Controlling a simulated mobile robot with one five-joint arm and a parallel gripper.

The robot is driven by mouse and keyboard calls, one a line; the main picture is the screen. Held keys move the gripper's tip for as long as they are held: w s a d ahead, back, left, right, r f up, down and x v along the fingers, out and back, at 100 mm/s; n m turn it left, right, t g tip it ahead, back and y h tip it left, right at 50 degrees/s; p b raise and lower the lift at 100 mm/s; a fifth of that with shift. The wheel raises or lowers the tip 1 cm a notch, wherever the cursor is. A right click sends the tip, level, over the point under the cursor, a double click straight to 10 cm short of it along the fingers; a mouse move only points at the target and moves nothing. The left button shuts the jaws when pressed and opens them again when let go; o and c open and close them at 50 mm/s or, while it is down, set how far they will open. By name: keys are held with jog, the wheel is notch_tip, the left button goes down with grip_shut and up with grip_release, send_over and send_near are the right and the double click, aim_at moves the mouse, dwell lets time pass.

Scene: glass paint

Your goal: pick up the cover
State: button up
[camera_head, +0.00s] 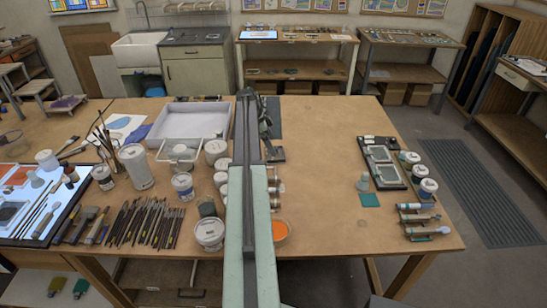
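No single thing stands out clearly as the cover. A clear, pale box-like piece (180,153) sits at the front of the white tray (186,108) on the left half of the table. A white-lidded jar (209,234) stands near the table's front edge, left of my arm. My arm runs up the middle of the view and hides part of the table behind it. A dark shape (266,130) beside its far end looks like my gripper, over the table's middle; its fingers cannot be made out, nor whether it holds anything.
An orange bowl (280,231) is close beside the arm. Several brushes (147,222) and jars crowd the left. A dark tray (382,165), several jars and tubes line the right side.

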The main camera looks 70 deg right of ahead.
jog(key=b+x, duration=0.4)
jog(key=x, duration=0.1)
jog(key=shift+f, duration=0.15)
jog(key=shift+r, duration=0.2)
jog(key=c, duration=1.1)
jog(key=shift+r, duration=0.1)
